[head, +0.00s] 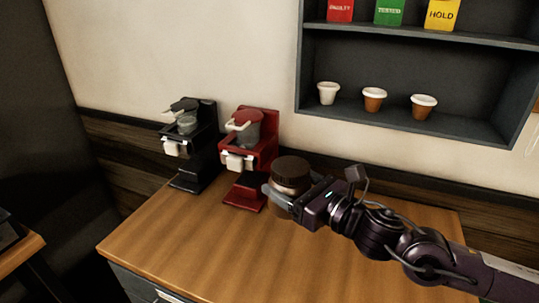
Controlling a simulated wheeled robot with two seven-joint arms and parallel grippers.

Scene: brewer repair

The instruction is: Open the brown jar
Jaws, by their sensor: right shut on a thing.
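The brown jar (289,178) stands on the wooden counter, right of the red brewer, with its dark brown ridged lid on top. My right gripper (281,194) reaches in from the right and is shut on the jar just below the lid. The gripper hides much of the jar's body. The lid sits on the jar, and I cannot tell whether it is loose. My left gripper is not in view.
A red brewer (248,155) stands close left of the jar, and a black brewer (190,145) stands farther left. A wall shelf (460,127) above holds three cups and coloured cards. The front of the wooden counter (215,250) is clear.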

